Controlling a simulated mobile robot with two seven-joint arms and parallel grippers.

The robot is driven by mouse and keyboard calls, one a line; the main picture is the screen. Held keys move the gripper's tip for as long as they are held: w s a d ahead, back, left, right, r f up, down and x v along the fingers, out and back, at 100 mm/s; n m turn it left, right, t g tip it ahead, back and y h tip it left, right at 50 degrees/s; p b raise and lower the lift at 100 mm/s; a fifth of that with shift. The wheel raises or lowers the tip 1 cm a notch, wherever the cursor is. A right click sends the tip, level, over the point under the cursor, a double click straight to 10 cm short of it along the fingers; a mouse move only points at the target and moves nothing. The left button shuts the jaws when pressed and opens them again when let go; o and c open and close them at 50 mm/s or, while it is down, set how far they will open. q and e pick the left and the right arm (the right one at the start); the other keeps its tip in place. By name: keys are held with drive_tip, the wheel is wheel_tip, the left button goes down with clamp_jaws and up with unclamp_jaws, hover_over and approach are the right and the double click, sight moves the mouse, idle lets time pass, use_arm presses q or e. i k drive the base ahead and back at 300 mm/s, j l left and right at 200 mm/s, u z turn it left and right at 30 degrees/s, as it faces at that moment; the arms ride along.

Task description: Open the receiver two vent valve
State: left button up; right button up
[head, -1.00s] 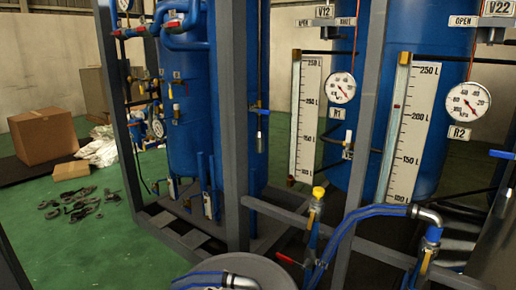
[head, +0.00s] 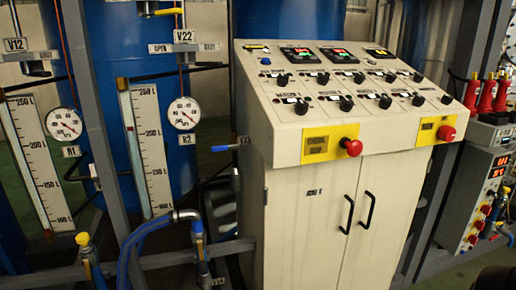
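The V22 label (head: 184,36) is at the upper left in the head view, above receiver two. A yellow lever handle (head: 168,12) shows just above it, near the top edge of the picture. An OPEN sign (head: 160,49) is to the left below the label and another sign (head: 209,47) is to the right; its word is too small to read. Receiver two (head: 158,95) is a blue tank behind a level scale (head: 150,150), a round gauge (head: 183,113) and an R2 label (head: 187,139). Neither of my grippers is in view.
A beige control cabinet (head: 310,225) with knobs, displays and two red buttons stands in the middle. The V12 label (head: 15,45) and R1 gauge (head: 64,124) are at the left. Blue hoses (head: 135,240) and frame bars cross in front of the tanks. Red-topped equipment (head: 488,95) is at the right.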

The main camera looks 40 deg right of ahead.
sight(220, 147)
drive_tip(key=z, duration=1)
